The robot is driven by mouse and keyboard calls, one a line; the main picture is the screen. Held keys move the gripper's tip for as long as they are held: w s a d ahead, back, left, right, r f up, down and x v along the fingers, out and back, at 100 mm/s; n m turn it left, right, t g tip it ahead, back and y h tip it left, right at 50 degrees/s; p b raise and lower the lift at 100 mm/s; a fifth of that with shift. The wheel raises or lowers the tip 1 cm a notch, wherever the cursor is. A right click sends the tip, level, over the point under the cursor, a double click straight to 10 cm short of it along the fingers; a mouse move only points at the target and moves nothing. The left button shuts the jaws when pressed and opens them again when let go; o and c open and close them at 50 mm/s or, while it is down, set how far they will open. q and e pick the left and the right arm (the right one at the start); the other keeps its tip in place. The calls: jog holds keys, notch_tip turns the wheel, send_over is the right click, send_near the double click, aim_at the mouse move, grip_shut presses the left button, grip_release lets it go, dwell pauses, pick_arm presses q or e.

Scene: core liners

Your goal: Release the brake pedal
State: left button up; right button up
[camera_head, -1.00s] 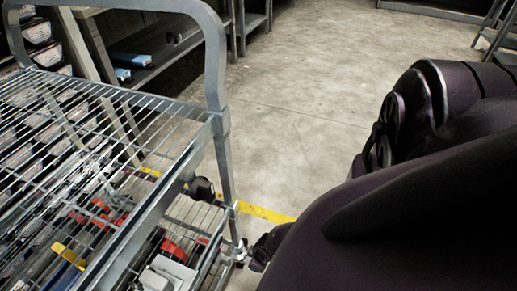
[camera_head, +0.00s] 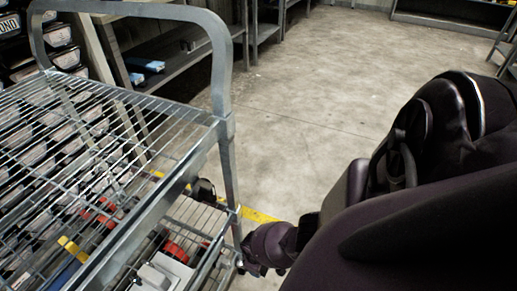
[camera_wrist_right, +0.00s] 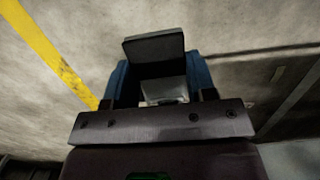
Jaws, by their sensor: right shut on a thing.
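The brake pedal appears to be the black flat plate (camera_wrist_right: 153,47) in the right wrist view, tilted up between the blue sides of my right gripper (camera_wrist_right: 160,84). A pale grey part shows just below the plate. My right gripper is shut on the black part. In the head view my right gripper (camera_head: 250,262) is low beside the near corner post of the metal cart (camera_head: 229,180), and the pedal cannot be made out there. My left gripper is not in view.
The cart has wire shelves, with red, yellow and grey items (camera_head: 160,272) on its lower level. A yellow floor line (camera_head: 258,216) passes behind the post. Shelving with bins (camera_head: 55,40) stands at the back left. The concrete floor (camera_head: 310,95) beyond is clear.

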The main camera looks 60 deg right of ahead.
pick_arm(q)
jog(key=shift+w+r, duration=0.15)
pick_arm(e)
jog(key=shift+s, duration=0.15)
jog(key=o, duration=1.3)
jog(key=shift+w+r+p, duration=0.25)
jog(key=shift+r+p, duration=0.2)
jog(key=shift+r, duration=0.1)
pick_arm(q)
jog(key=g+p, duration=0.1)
jog(key=p, duration=0.3)
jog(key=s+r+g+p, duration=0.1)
jog(key=p, duration=0.2)
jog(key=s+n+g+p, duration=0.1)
jog(key=p, duration=0.3)
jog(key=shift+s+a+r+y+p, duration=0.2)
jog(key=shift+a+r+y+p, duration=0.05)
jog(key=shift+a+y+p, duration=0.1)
pick_arm(e)
notch_tip(320, 180, up, 19)
jog(key=shift+s, duration=0.15)
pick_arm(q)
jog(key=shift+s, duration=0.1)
